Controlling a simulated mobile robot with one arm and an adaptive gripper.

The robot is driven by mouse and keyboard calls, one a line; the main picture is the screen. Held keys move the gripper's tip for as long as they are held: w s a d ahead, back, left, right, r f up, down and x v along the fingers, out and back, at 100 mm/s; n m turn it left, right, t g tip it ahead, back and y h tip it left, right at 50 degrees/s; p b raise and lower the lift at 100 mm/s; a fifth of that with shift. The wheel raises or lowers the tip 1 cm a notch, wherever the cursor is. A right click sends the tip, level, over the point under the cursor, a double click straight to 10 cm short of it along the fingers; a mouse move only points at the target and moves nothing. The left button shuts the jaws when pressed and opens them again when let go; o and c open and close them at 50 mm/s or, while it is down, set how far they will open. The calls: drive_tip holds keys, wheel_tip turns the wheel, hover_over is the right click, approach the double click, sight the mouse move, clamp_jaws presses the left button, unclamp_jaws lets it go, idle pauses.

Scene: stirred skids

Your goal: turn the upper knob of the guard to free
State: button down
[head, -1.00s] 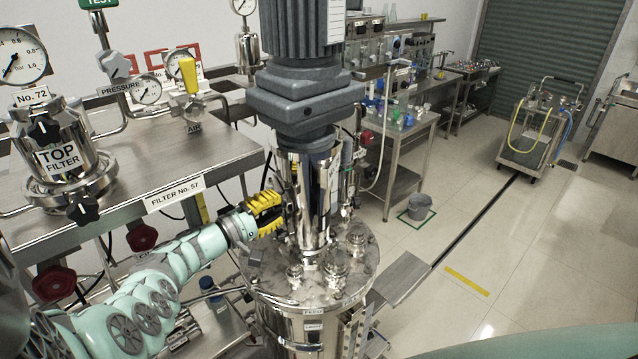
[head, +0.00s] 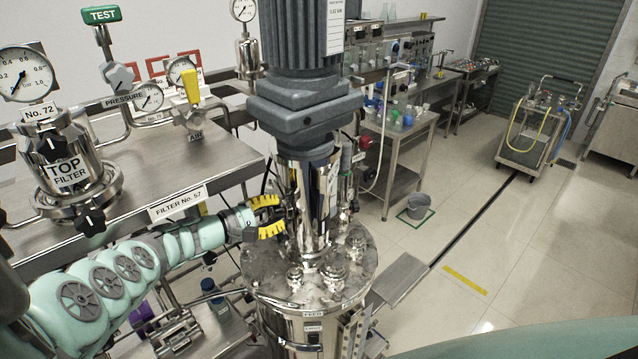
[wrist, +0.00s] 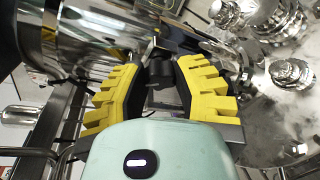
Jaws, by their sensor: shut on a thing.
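The guard (head: 313,205) is a shiny steel sleeve below the grey motor, standing on the round vessel lid. My gripper (head: 284,215) is at the guard's left side, with one yellow-padded finger above the other. In the wrist view my gripper (wrist: 162,82) is closed on a small dark knob (wrist: 160,70) between the fingertips. The fingers hide much of this knob, and I cannot read any mark on it. The curved steel of the guard (wrist: 95,40) shows at the upper left of the wrist view.
The grey motor (head: 300,100) stands above the guard. The vessel lid (head: 270,268) carries several steel fittings. A steel bench (head: 150,165) with the top filter (head: 75,165) stands left, above my arm. The floor (head: 450,235) at right is mostly clear.

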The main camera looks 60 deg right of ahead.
drive_tip(key=shift+n+y, duration=0.3)
drive_tip(key=shift+n, duration=0.1)
idle(0.3)
drive_tip(key=c, duration=0.7)
unclamp_jaws()
drive_tip(key=shift+o, duration=0.2)
